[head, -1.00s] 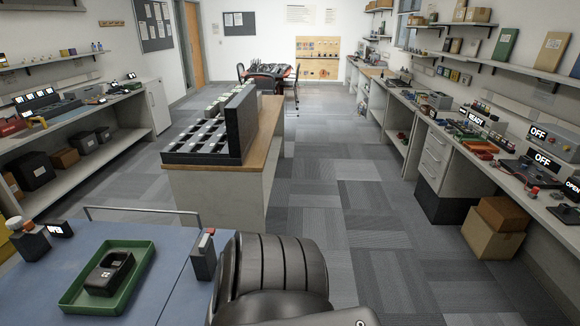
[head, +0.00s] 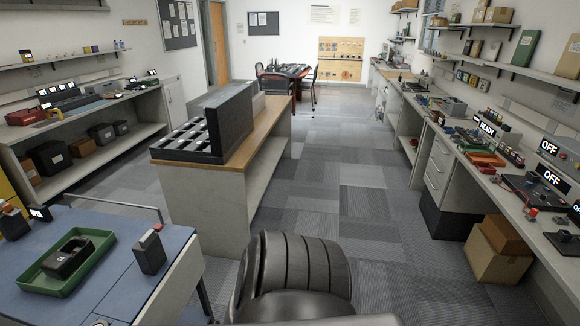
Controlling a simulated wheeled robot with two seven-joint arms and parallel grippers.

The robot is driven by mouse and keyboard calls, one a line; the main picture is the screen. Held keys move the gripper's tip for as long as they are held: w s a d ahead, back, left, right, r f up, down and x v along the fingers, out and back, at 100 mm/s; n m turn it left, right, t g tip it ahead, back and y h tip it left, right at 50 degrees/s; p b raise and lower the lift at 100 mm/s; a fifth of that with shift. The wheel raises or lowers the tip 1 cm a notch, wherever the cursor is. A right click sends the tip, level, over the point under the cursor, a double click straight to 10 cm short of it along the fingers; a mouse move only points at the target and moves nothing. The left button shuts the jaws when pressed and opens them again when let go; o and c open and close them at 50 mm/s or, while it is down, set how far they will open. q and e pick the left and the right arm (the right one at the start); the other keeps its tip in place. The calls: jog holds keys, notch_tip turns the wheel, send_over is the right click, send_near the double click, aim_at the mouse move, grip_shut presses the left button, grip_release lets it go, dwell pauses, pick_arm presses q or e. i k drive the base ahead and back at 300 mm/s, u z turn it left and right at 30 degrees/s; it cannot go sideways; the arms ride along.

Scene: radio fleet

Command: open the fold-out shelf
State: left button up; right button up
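No thing in the head view is clearly a fold-out shelf, open or folded. A blue-topped table (head: 112,288) stands at the lower left, with a thin metal rail (head: 120,202) along its far side. I cannot tell whether the shelf belongs to it. On its top are a green tray (head: 103,240) holding a dark device (head: 68,262), and a small dark box (head: 150,256) with a red part. Neither of my grippers is in view.
A wood-topped island (head: 258,135) with a black slotted rack (head: 185,146) stands ahead. Benches line the left and right walls, with a brown carton (head: 495,262) on the floor by the right one. Grey carpet (head: 350,190) between island and right bench is clear.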

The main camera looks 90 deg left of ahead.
aim_at(166, 306)
jog(key=u, duration=1.9)
jog(key=i, duration=1.8)
jog(key=u, duration=3.6)
